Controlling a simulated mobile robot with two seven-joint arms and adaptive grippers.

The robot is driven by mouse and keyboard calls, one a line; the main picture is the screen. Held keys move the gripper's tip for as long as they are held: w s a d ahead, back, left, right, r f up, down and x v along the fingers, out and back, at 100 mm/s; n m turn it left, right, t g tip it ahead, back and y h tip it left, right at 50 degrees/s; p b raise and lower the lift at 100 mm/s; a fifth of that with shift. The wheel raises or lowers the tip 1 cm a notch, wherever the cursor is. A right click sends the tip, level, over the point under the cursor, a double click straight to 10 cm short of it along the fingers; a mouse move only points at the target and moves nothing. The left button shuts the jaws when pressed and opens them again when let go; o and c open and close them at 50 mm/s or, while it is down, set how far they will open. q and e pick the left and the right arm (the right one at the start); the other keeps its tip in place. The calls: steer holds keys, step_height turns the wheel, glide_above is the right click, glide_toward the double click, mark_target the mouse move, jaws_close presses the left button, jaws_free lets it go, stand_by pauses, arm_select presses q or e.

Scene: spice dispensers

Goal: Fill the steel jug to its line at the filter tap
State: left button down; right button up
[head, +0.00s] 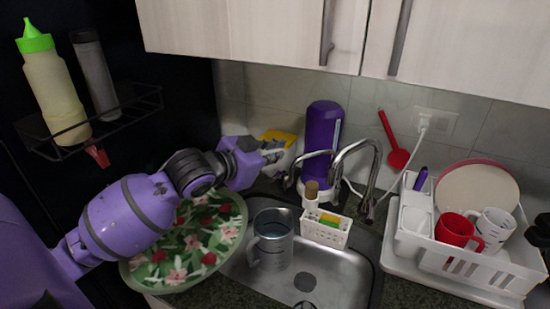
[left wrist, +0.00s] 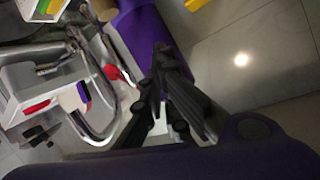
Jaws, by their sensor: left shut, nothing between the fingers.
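The steel jug (head: 275,238) stands upright in the sink, its handle to the left; I cannot make out its line or any water in it. The thin filter tap (head: 312,154) arches beside the purple filter (head: 321,140) behind the sink. My left gripper (head: 273,156) is shut and empty, left of the filter tap and above the back of the sink, apart from the jug. In the left wrist view, its dark fingers (left wrist: 170,90) are together in front of the purple filter (left wrist: 146,35). My right gripper is not in view.
The larger main tap (head: 365,160) stands right of the filter tap. A white caddy (head: 326,233) sits at the sink's back edge. A dish rack (head: 480,268) with mugs is at right. A floral plate (head: 180,245) lies under my left arm. A yellow box (head: 281,143) is behind the gripper.

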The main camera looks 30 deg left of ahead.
arm_select(q)
glide_above(276, 175)
steer(key=w+d, duration=0.3)
step_height(276, 175, down, 3)
steer(key=shift+s+a+f, duration=0.4)
steer(key=shift+s+f, duration=0.05)
steer(key=shift+f, duration=0.2)
steer(key=shift+s+a+f, duration=0.35)
steer(key=shift+s+f, duration=0.1)
steer(key=shift+f, duration=0.2)
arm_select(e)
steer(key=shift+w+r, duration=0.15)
